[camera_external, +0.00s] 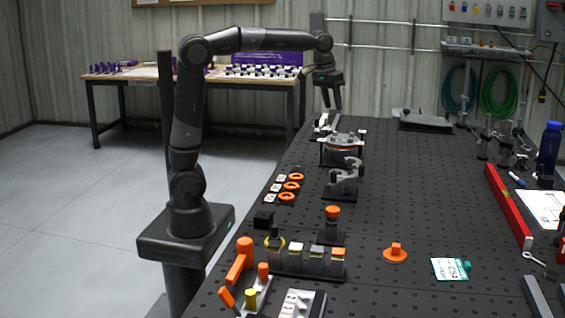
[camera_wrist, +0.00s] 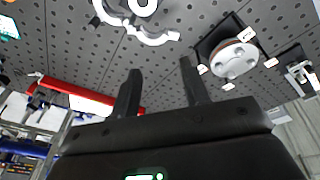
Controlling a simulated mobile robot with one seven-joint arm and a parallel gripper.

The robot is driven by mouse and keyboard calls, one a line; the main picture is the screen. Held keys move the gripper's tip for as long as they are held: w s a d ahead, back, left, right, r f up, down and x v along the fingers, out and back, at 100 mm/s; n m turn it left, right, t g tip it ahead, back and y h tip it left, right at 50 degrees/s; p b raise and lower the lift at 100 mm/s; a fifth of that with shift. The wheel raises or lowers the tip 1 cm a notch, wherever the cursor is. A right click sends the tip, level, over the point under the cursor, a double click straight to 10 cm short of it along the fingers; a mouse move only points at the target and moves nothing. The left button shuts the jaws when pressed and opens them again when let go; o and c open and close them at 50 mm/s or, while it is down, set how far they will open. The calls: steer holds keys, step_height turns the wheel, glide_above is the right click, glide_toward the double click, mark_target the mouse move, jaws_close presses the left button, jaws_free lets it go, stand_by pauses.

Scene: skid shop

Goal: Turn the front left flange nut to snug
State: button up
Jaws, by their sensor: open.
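A round flange fixture (camera_external: 343,145) stands near the far end of the dark perforated bench, with white pieces at its corners and an orange band. In the wrist view what looks like the same fixture is a pale disc (camera_wrist: 235,60) on a dark square base, with small white pieces around it. The single flange nuts are too small to tell apart. My gripper (camera_external: 332,108) points down just behind and above the fixture in the outside view. In the wrist view its two fingers (camera_wrist: 160,82) are apart with nothing between them, and the disc lies beyond the right finger.
A grey bracket (camera_external: 343,181) stands just in front of the fixture. Orange rings (camera_external: 291,186) lie along the left edge. Orange-topped blocks (camera_external: 310,261) and an orange handle (camera_external: 240,260) fill the front. A long red bar (camera_external: 508,205) lies at the right. The bench middle is mostly clear.

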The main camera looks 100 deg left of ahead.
steer(key=w+a+f+n+g, duration=0.1)
steer(key=a+n, duration=0.1)
steer(key=a, duration=0.6)
steer(key=w+a+f+n, duration=0.1)
steer(key=a+f+n, duration=0.1)
steer(key=a, duration=0.6)
steer(key=n+g+h, duration=0.1)
steer(key=n, duration=0.3)
glide_above(335, 133)
steer(key=a, duration=0.1)
step_height(335, 133, down, 6)
step_height(335, 133, down, 11)
steer(key=shift+a+r, duration=0.1)
jaws_close()
